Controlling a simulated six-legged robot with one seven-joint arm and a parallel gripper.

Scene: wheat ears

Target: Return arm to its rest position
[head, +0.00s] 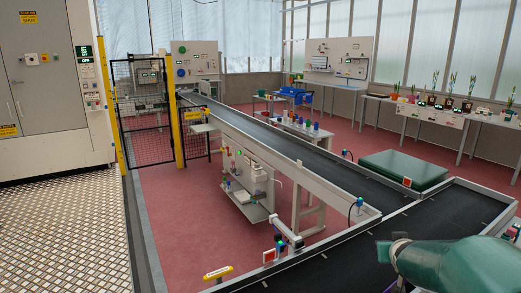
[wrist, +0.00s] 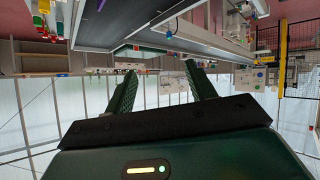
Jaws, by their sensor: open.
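My gripper (wrist: 158,88) shows in the wrist view with its two dark green fingers spread apart. Nothing is between the fingers. The wrist view is upside down, with the windows low in the picture and the conveyor at the top. In the head view a green part of my arm reaches in at the lower right, over the near conveyor. My gripper's fingers cannot be made out in the head view.
A black conveyor belt (head: 300,147) runs from the back to a near cross belt (head: 350,262). A grey cabinet (head: 50,90) and a mesh fence (head: 140,115) stand at left. Benches with potted plants (head: 447,103) line the right wall. Red floor (head: 180,225) is open left of the conveyor.

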